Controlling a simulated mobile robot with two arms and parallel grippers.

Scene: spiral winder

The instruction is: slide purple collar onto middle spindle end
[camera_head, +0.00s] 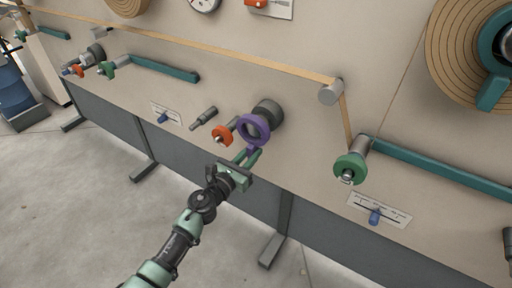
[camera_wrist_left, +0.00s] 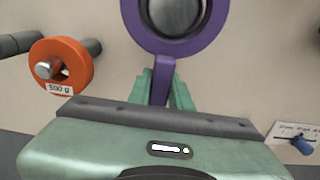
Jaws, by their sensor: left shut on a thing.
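The purple collar (camera_head: 241,129) is a ring with a short handle pointing down. My left gripper (camera_head: 251,156) is shut on that handle, below the ring. The dark grey middle spindle (camera_head: 270,108) sticks out of the beige panel at the collar. In the left wrist view the collar (camera_wrist_left: 164,66) is upright and the round grey spindle end (camera_wrist_left: 175,12) shows through its opening. I cannot tell whether the ring is around the end or just in front of it. The top of the ring is cut off there. My right gripper is not in view.
An orange 500 g weight (camera_head: 222,135) sits on a small arm left of the collar, close to my gripper. A green collar (camera_head: 350,167) sits on a roller at the right. A tan strip (camera_head: 200,46) runs above. The floor in front is clear.

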